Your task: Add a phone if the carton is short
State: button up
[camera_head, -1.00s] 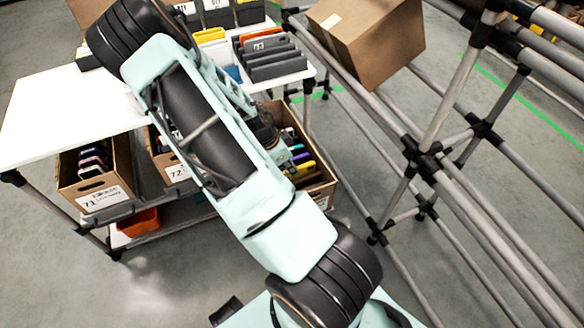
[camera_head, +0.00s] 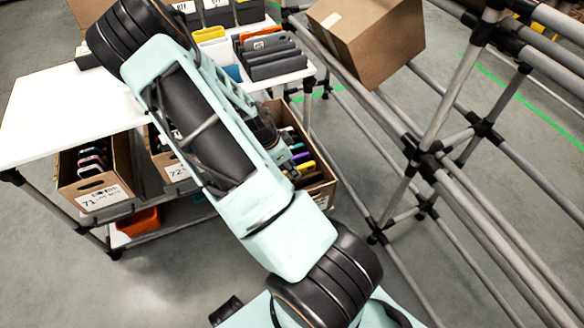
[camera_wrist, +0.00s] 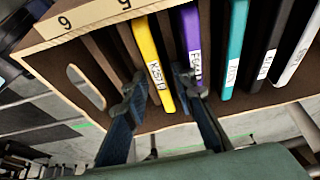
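The carton (camera_wrist: 35,64) fills the upper part of the wrist view, tilted, with a hand hole in its near wall and numbers on its rim. In it stand a yellow phone (camera_wrist: 147,50), a purple phone (camera_wrist: 190,25), a teal phone (camera_wrist: 235,45), a black phone (camera_wrist: 268,50) and a pale phone (camera_wrist: 300,45), each labelled. Left of the yellow phone are brown dividers with no phone visible between them. My gripper (camera_wrist: 160,88) is open, its fingertips on either side of the yellow phone's lower end. The right fingertip overlaps the purple phone; contact cannot be told.
In the head view, a white table (camera_head: 50,115) holds racks of dark and coloured phones (camera_head: 270,55). Carton 71 (camera_head: 100,195) and carton 72 (camera_head: 178,172) stand on the shelf below, above an orange bin (camera_head: 138,222). A closed box (camera_head: 372,40) lies tilted on a pipe rack (camera_head: 440,150) at right.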

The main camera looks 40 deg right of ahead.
jog(key=shift+o, duration=0.3)
jog(key=v, duration=1.2)
jog(key=shift+r, duration=0.1)
notch_tip(320, 180, up, 7)
jog(key=p, duration=0.7)
